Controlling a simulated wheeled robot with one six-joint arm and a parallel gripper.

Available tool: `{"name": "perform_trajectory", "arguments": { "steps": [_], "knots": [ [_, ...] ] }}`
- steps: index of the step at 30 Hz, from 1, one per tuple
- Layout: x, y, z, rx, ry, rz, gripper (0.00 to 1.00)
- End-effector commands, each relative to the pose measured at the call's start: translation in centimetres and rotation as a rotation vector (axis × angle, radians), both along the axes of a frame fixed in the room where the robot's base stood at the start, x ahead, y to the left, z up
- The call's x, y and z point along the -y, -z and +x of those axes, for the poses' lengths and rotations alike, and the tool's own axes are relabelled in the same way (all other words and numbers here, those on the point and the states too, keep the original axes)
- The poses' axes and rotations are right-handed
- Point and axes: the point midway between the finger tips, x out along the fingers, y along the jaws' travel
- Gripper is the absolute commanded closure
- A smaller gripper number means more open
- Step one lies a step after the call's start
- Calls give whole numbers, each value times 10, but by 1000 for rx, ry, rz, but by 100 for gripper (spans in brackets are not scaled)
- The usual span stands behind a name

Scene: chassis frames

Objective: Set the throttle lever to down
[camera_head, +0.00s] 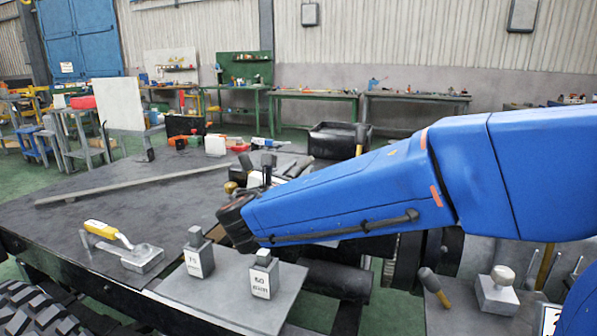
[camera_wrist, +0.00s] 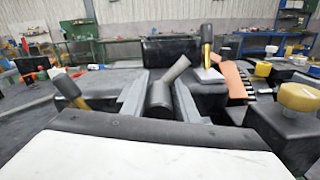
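Several levers show and I cannot tell for sure which is the throttle lever. In the wrist view, one lever with a dark grip and yellowish shaft (camera_wrist: 70,88) leans at the left. A similar upright one (camera_wrist: 206,46) stands right of centre, and a plain grey bar (camera_wrist: 176,68) tilts up between two grey rails. In the head view, an upright lever (camera_head: 360,138) stands behind my blue arm, and a leaning one (camera_head: 433,286) is at lower right. My gripper (camera_head: 238,224) is at the dark end of the arm, over the chassis.
A long grey bar (camera_head: 130,186) lies across the deck. A yellow-topped knob (camera_wrist: 300,97) stands at right in the wrist view.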

Motion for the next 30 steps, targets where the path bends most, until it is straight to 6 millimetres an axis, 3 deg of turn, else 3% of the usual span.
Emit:
{"name": "perform_trajectory", "arguments": {
  "steps": [1, 3, 30],
  "knots": [
    [0, 0, 0, 0, 0, 0, 89],
    [0, 0, 0, 0, 0, 0, 100],
    [4, 5, -2, 11, 4, 39, 100]
  ]
}}
